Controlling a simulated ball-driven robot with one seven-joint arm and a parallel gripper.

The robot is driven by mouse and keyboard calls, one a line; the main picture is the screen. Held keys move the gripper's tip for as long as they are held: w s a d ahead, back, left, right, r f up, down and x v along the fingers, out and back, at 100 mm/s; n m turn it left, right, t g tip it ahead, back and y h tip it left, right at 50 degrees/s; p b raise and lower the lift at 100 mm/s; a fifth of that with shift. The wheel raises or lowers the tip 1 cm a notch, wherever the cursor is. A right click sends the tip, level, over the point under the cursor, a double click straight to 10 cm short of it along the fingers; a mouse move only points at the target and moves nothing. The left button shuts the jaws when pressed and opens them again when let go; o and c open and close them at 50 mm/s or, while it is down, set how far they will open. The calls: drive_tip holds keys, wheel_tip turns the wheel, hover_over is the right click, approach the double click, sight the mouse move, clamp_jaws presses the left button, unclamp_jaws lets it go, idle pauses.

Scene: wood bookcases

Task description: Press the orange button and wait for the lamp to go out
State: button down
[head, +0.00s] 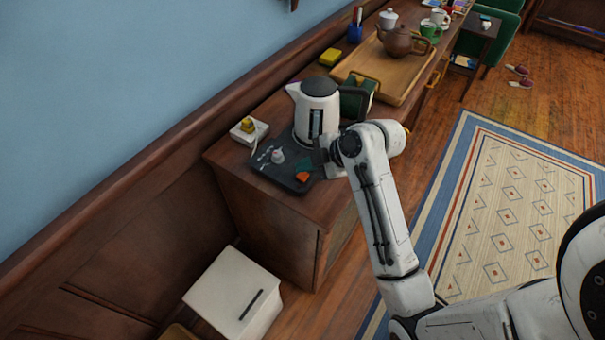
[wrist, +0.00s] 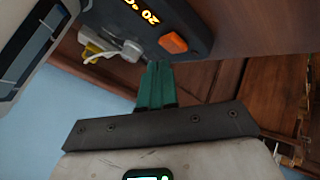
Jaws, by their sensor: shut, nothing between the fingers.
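The orange button (head: 303,176) sits at the front corner of a dark kettle base. It also shows in the wrist view (wrist: 173,43), just beyond my fingertips. My gripper (wrist: 158,66) has its green fingers shut together and empty, pointing toward the button. A small gap shows between tips and button in the wrist view; I cannot tell the exact distance. In the head view my gripper is beside the base, to the right of the button. The base's display (wrist: 148,15) glows orange and reads about 20 °C. I cannot make out a separate lamp.
A green box (head: 357,97) and wooden tray (head: 405,88) lie behind. A white bin (head: 232,292) stands below.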

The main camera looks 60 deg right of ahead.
sight(306, 177)
idle(0.3)
drive_tip(key=shift+f, duration=0.4)
drive_tip(key=shift+f+b, duration=0.5)
idle(0.6)
drive_tip(key=shift+r, duration=0.1)
drive_tip(key=shift+r+p, duration=0.85)
wheel_tip(306, 177, up, 5)
drive_tip(key=p, duration=0.4)
idle(1.0)
